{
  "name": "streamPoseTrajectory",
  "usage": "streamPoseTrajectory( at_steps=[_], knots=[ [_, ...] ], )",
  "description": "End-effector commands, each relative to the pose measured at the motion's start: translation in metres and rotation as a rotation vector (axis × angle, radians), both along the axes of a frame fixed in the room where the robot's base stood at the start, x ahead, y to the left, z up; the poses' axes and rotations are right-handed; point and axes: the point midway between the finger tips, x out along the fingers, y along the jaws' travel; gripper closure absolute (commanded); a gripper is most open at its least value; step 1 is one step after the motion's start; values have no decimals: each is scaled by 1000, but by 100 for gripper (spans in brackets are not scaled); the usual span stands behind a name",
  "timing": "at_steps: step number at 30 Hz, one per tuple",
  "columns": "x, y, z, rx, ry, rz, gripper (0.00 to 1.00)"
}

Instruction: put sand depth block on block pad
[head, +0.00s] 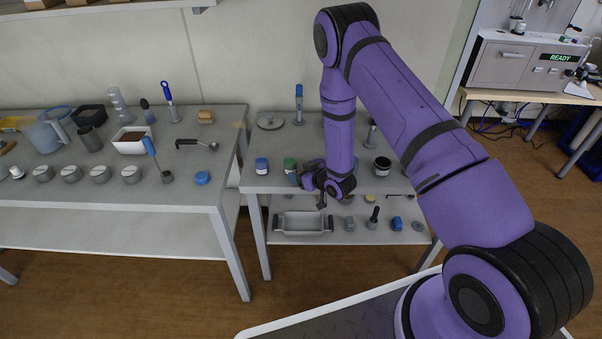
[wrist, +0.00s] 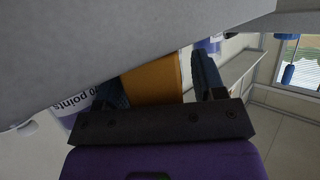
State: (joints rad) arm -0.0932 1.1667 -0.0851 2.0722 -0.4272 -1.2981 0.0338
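An orange-tan block (wrist: 152,80), which looks like the sand depth block, shows between my fingers in the wrist view. A pale gap shows between it and the right finger; contact with the left finger is unclear. My gripper (wrist: 160,85) is open around it. In the head view my gripper (head: 321,203) is low at the front edge of the right table (head: 345,187), and the block is hidden there. A grey surface (wrist: 110,40) covers the block's upper part in the wrist view. I cannot make out the block pad.
Blue-lidded (head: 262,165) and green-lidded (head: 290,165) jars stand left of my gripper. A grey tray (head: 303,230) and small tools are on the lower shelf. The left table (head: 100,190) holds cans and cups. A labelled white container (wrist: 72,107) is close to my left finger.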

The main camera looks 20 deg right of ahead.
Motion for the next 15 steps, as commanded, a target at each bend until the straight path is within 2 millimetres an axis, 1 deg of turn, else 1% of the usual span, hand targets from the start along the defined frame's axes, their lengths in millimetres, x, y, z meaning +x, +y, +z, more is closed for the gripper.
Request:
streamPoseTrajectory(
  at_steps=[8,13,15],
  knots=[
    [0,1,-1,-1,0,3,37],
    [-22,-12,9,0,2,-3,37],
    [-32,-16,18,1,2,-3,37]
  ],
)
